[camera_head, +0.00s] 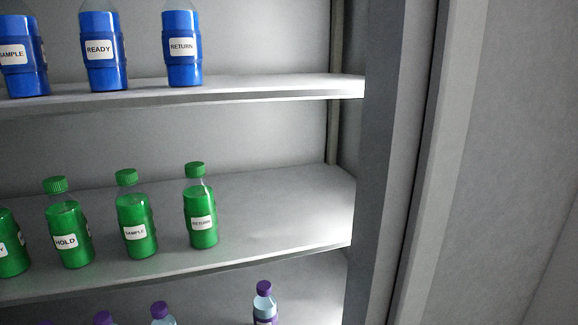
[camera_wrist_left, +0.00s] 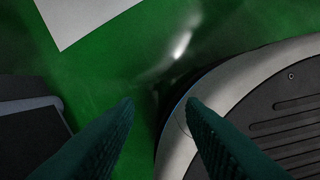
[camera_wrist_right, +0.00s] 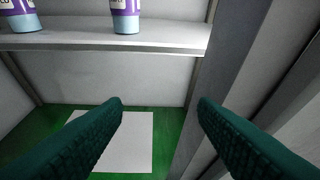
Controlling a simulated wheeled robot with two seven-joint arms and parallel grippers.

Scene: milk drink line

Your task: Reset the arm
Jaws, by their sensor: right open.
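My right gripper (camera_wrist_right: 159,103) is open and empty in the right wrist view. It faces a shelf unit, below a shelf board carrying purple-labelled bottles (camera_wrist_right: 125,16). My left gripper (camera_wrist_left: 160,102) shows in the left wrist view with its fingers apart and nothing between them. It points down over a green floor (camera_wrist_left: 120,75). Neither arm shows in the head view.
Blue bottles (camera_head: 103,60) stand on the upper shelf (camera_head: 270,90), green bottles (camera_head: 136,222) on the middle shelf (camera_head: 285,215), and purple-capped bottles (camera_head: 264,303) below. A grey side post (camera_head: 385,160) bounds the shelves. A white sheet (camera_wrist_right: 128,145) lies on the floor.

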